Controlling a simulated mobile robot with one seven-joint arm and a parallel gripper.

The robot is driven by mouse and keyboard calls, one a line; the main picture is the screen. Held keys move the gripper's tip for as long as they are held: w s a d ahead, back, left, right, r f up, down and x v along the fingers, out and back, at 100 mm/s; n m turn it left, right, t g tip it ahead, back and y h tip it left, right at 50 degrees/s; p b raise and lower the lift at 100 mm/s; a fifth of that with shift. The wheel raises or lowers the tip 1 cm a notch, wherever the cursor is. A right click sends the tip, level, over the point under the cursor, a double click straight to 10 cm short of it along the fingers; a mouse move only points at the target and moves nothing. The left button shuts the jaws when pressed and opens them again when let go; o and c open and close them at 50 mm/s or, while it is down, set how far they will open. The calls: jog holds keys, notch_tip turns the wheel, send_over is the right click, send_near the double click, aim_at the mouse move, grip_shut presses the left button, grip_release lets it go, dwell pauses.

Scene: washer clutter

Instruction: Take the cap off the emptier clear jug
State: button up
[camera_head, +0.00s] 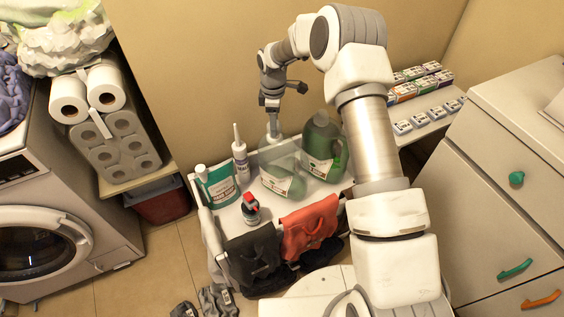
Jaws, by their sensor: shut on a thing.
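The emptier clear jug (283,178) stands on the white cart top, with green liquid only in its lower part and a label on its front. A second jug (322,146) stands to its right, full of dark green liquid nearly to its neck. My gripper (272,112) comes down from above over the emptier jug's neck and is shut on its cap. The cap is small here and mostly hidden by the fingers. I cannot tell whether it is still seated on the neck.
A green-and-white bottle (217,184), a white nozzle bottle (241,155) and a red-topped container (250,209) share the cart (229,222). Black (254,256) and red (309,227) cloths hang over its front. Small boxes (404,90) line the shelf at right.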

jog(key=shift+r+p, duration=0.3)
jog(key=shift+r, duration=0.25)
jog(key=shift+r+p, duration=1.15)
jog(key=shift+r, duration=0.7)
jog(key=shift+r, duration=0.1)
jog(key=s+d+r+m+p, duration=1.1)
jog(key=s+d+r+m, duration=0.1)
jog(key=s+r+m, duration=0.4)
jog(key=shift+s+r+m, duration=0.2)
jog(key=shift+s+m, duration=0.1)
jog(key=shift+s, duration=0.35)
jog(key=shift+d, duration=0.25)
